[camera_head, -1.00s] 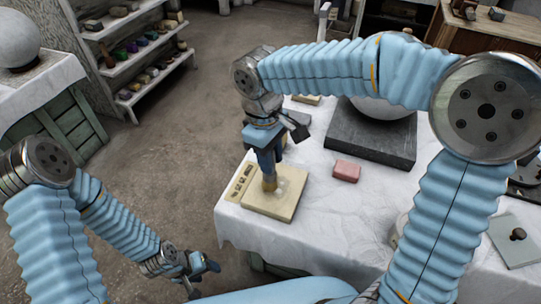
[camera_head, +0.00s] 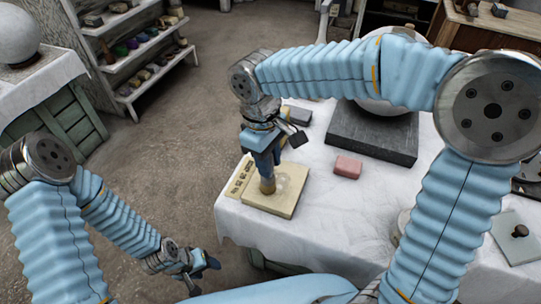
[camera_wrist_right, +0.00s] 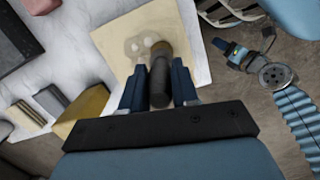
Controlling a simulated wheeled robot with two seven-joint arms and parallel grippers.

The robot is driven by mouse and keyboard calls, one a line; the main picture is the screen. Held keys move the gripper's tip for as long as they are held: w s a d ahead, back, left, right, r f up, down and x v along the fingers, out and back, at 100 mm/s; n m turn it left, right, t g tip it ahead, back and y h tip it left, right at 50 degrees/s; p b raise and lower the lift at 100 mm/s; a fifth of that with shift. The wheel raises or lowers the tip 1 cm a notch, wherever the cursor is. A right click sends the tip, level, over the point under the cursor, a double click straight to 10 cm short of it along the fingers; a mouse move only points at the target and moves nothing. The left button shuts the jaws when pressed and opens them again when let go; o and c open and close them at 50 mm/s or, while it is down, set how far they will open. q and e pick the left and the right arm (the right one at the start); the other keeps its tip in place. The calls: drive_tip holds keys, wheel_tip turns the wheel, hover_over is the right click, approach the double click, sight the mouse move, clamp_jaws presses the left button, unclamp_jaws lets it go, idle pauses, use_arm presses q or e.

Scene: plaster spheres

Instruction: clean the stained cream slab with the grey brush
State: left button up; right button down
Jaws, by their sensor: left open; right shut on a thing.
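The cream slab (camera_head: 284,207) lies flat near the table's left corner. A darker stain shows around the brush end in the right wrist view, where the slab (camera_wrist_right: 192,28) also appears. My right gripper (camera_head: 265,160) is above the slab, pointing down, shut on the grey brush (camera_wrist_right: 159,82). The brush's tan lower end (camera_head: 267,187) meets the slab's top, as far as I can tell. My left gripper (camera_head: 202,272) is open and empty, low to the left of the table, away from the slab.
A pink block (camera_head: 347,167) sits to the right of the slab. Behind it a dark slab (camera_head: 372,143) bears a pale sphere (camera_head: 385,106), partly hidden by my right arm. A shelf of small items (camera_head: 140,58) stands at the back left. The floor between is clear.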

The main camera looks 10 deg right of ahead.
drive_tip(key=shift+w+d+p, duration=0.3)
drive_tip(key=shift+w, duration=0.15)
drive_tip(key=shift+s+a, duration=0.3)
drive_tip(key=shift+s, duration=0.2)
drive_tip(key=w+d, duration=0.1)
drive_tip(key=w, duration=0.1)
drive_tip(key=shift+w+d, duration=0.3)
drive_tip(key=shift+d, duration=0.05)
idle(0.7)
drive_tip(key=shift+s+a+r, duration=0.45)
drive_tip(key=shift+s+r, duration=0.2)
drive_tip(key=shift+r, duration=0.05)
drive_tip(key=shift+f+b, duration=0.35)
drive_tip(key=shift+f, duration=0.45)
